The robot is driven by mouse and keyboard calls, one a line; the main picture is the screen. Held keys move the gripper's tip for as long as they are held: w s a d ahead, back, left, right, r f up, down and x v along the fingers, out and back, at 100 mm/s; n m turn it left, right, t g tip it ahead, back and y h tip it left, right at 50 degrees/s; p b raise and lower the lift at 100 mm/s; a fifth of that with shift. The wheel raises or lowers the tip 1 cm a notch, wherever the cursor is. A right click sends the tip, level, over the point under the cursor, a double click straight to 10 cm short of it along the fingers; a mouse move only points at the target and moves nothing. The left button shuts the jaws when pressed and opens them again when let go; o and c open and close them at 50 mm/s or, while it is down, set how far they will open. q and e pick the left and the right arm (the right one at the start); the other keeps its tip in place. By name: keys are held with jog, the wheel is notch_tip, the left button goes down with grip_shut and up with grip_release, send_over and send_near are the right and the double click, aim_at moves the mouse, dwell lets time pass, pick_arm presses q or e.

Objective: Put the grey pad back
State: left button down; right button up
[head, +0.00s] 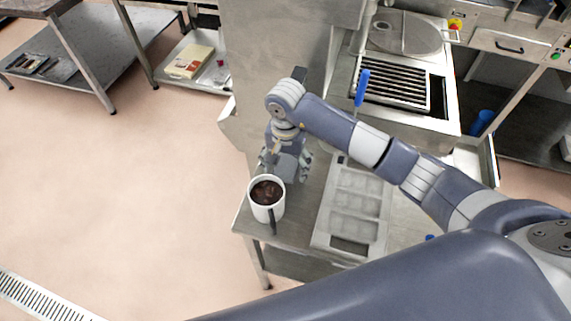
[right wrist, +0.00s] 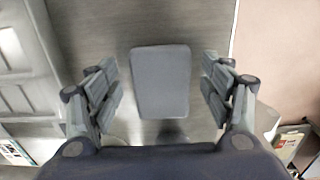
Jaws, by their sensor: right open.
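The grey pad (right wrist: 160,82) shows in the right wrist view as a flat, slightly tapered block over the steel table top (right wrist: 205,28). My right gripper (right wrist: 160,85) is open, with one finger on each side of the pad and a gap between each finger and the pad. In the head view my right gripper (head: 286,165) points down over the steel table, just behind the white pot. The gripper largely hides the pad there. I cannot tell how far above the table the fingertips are. My left gripper is not in view.
A white pot (head: 257,208) with brown contents and a dark handle stands at the table's front left corner. A mould tray (head: 321,236) with several cavities lies to the right. A blue-handled tool (head: 362,88) stands behind. Open floor lies left.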

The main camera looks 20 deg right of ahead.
aim_at(286, 169)
notch_tip(286, 169, up, 12)
jog(key=b, duration=0.4)
dwell(0.3)
